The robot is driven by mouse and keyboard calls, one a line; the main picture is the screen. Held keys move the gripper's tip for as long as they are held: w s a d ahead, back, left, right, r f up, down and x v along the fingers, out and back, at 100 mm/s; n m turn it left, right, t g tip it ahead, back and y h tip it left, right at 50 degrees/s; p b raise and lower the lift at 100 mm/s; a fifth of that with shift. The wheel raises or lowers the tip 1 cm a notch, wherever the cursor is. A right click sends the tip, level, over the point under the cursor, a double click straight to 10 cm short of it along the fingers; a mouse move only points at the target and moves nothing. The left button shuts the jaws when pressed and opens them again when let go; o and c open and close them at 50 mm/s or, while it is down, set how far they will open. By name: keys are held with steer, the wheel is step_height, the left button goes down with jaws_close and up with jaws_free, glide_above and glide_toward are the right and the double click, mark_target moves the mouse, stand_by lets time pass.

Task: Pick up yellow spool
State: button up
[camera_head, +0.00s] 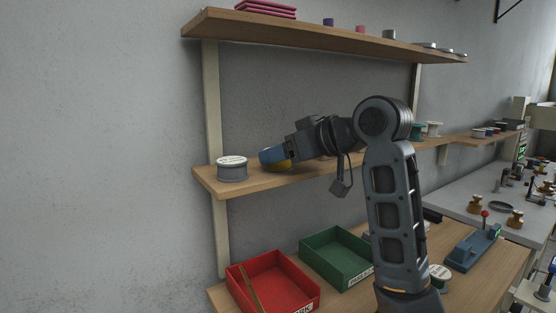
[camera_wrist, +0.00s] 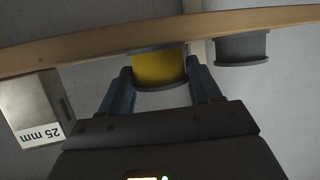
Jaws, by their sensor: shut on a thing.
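The yellow spool (camera_wrist: 160,70) has grey flanges and a yellow middle. In the wrist view it sits between the two blue-grey fingers of my gripper (camera_wrist: 163,88), which are shut on its sides. In the head view my gripper (camera_head: 273,157) reaches the middle wall shelf (camera_head: 312,175) from the right. Only a small part of the yellow spool (camera_head: 284,164) shows there, behind the fingers. It is at the shelf's level; I cannot tell whether it touches the board.
A grey spool (camera_head: 232,170) stands left of the gripper on the same shelf. It shows at the right in the wrist view (camera_wrist: 242,48), near a finger. A 25 mm block (camera_wrist: 35,108) is on the other side. Red (camera_head: 272,284) and green (camera_head: 337,258) bins stand below.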

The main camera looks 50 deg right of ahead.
steer(key=shift+c, duration=1.3)
